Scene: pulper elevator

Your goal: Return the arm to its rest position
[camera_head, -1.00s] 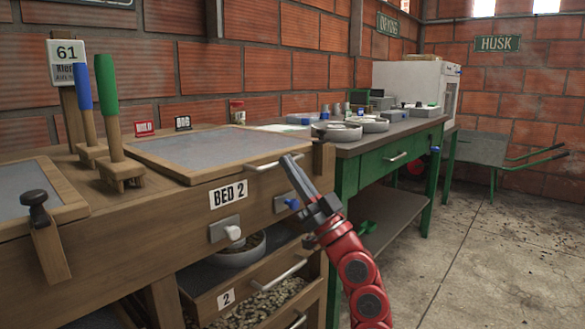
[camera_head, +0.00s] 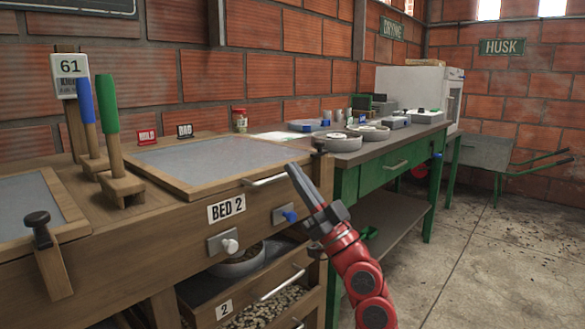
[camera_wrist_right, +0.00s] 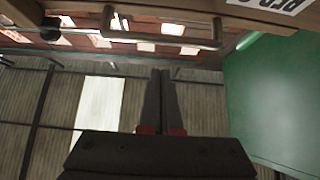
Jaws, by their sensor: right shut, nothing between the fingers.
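My right arm, red with a dark grey gripper (camera_head: 304,186), rises from the bottom right in the head view. The gripper points up and left, in front of the right end of the wooden BED 2 bench (camera_head: 160,225). Its fingers are together with nothing between them. In the right wrist view the two dark fingers (camera_wrist_right: 160,75) also lie side by side and empty, pointing up toward a metal bar handle (camera_wrist_right: 165,42). I cannot tell the exact gap between the fingertips and the bench's handle (camera_head: 265,180). My left gripper is out of view.
The bench has a blue knob (camera_head: 290,214), a white knob (camera_head: 230,245) and an open drawer 2 (camera_head: 225,308) near my right arm. A green table (camera_head: 385,168) with several bowls stands behind. The concrete floor (camera_head: 490,255) to the right is clear; a wheelbarrow (camera_head: 485,152) stands farther back.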

